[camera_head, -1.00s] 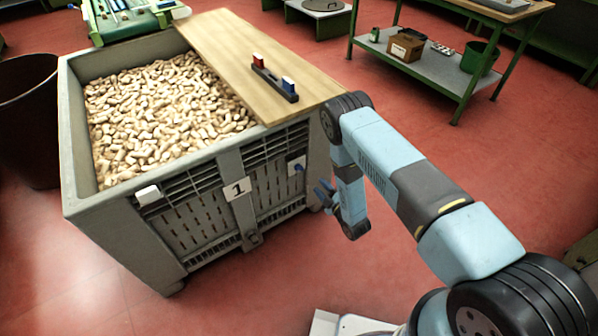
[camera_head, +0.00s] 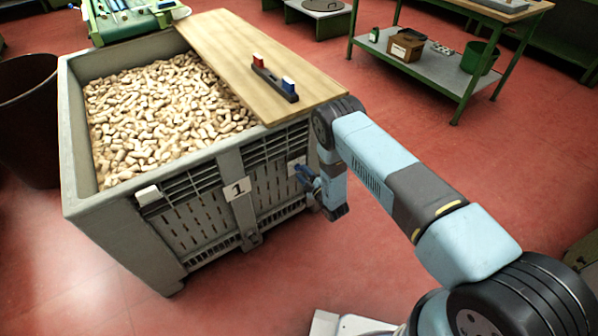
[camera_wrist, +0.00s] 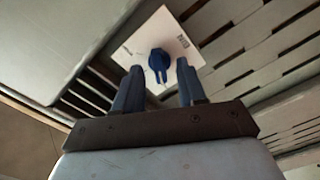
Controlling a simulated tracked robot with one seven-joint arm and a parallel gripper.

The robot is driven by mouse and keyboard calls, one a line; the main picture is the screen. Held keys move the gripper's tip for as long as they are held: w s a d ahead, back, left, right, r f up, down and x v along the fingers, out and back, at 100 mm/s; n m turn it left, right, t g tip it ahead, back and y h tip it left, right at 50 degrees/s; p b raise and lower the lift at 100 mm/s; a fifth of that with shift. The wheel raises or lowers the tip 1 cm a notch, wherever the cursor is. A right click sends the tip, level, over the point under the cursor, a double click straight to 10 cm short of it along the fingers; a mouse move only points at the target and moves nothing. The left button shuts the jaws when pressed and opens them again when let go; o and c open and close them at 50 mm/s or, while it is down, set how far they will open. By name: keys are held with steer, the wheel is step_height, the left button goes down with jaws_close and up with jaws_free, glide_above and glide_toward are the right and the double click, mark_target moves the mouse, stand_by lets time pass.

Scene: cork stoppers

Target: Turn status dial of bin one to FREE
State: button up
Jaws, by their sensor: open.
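Bin one is a large grey slatted crate (camera_head: 110,231) full of corks, with a white plate marked 1 (camera_head: 237,189) on its front. The status dial is a blue knob (camera_wrist: 160,60) on a white card (camera_wrist: 172,38) at the right of the bin's front. In the wrist view its pointer tab hangs toward my gripper. The card's lettering is too small to read. My gripper (camera_wrist: 157,72) is open, with one blue finger on each side of the knob; I cannot tell whether either touches it. In the head view my gripper (camera_head: 302,174) is at the bin's front right and hides most of the dial.
A wooden board (camera_head: 225,45) covers the bin's right part and carries a black holder (camera_head: 274,83) with a red and a blue block. A white tag (camera_head: 148,195) sits at the front left rim. A dark barrel (camera_head: 28,120) stands left. The red floor (camera_head: 240,290) in front is clear.

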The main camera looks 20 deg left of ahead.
steer(key=shift+x, duration=1)
steer(key=shift+c, duration=0.4)
steer(key=c, duration=0.6)
steer(key=shift+a, duration=0.4)
steer(key=shift+c, duration=0.3)
steer(key=shift+s+d+f, duration=0.15)
steer(key=shift+d, duration=0.3)
